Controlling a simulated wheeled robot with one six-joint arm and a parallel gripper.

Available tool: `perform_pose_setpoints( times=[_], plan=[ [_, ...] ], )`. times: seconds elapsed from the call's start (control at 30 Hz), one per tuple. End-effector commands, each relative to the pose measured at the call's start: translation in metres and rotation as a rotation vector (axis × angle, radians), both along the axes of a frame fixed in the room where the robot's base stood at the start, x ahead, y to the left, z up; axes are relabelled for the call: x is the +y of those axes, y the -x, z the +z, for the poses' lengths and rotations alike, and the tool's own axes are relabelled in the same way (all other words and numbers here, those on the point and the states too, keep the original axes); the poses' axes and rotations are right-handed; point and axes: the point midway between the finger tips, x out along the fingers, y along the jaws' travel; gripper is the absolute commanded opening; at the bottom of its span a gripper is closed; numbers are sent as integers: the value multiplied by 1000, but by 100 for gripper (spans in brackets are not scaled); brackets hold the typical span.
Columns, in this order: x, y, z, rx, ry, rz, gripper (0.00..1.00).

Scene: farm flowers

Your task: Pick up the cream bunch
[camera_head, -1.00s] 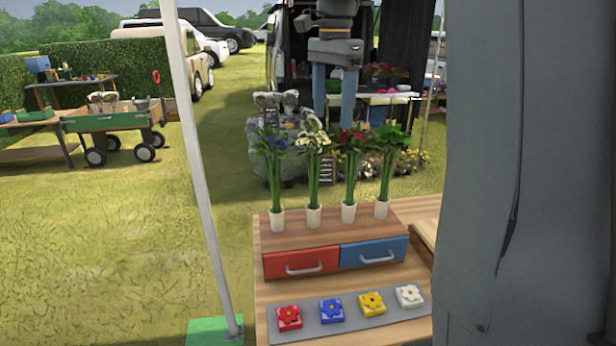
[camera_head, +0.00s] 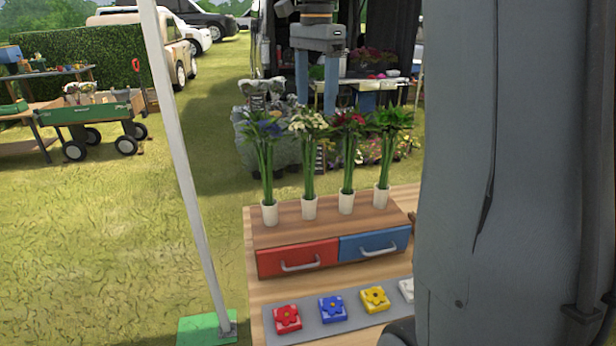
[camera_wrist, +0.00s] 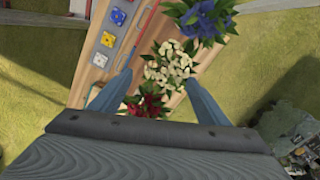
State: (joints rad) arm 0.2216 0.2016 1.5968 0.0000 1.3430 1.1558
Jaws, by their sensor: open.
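The cream bunch (camera_head: 308,124) stands upright in a white vase, second from the left in a row on the wooden drawer unit. In the wrist view the cream bunch (camera_wrist: 168,65) shows from above, ahead of and between the two blue-grey fingers. My gripper (camera_wrist: 152,82) is open and appears empty. A dark red bunch (camera_wrist: 146,106) lies nearer the palm, also between the fingers in the picture. A blue bunch (camera_wrist: 207,18) is beyond the cream one. How far the fingers are from the flowers is hard to tell.
The unit has a red drawer (camera_head: 297,258) and a blue drawer (camera_head: 374,244). A grey mat (camera_head: 350,321) with flower tiles lies in front. A green-leaved bunch (camera_head: 388,122) stands at the right end. A white pole (camera_head: 187,180) rises on the left.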

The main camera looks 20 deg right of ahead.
Motion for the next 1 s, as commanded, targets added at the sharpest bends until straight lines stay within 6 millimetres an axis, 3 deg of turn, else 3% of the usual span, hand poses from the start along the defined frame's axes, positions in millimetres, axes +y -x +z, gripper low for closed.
perform_pose_setpoints(
  times=[0.4, 0.67, 1.0],
  plan=[
    [0, -16, -59, 0, 0, -1, 69],
    [0, -19, -72, 1, 0, -1, 69],
    [2, -19, -104, 3, 0, 0, 69]
  ],
)
